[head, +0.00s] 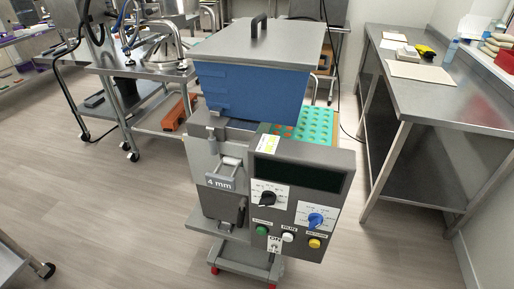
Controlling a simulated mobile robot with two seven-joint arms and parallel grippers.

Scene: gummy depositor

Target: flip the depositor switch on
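The depositor (222,160) stands upright in the middle of the head view, with a blue hopper (250,92) under a grey lid (262,42). Its control panel (330,163) faces me on the right side. A small switch plate (274,243) marked "ON" sits at the panel's lower left edge. The switch lever is too small to tell its position. A black knob (267,199) and a blue knob (316,219) sit higher. The display (298,174) is dark. Neither gripper is in view.
A green mould tray (315,123) with round cavities lies behind the panel. A steel table (440,95) with a board and small items stands at right. A steel cart (150,68) stands at back left. The floor (110,220) in front and left is mostly clear.

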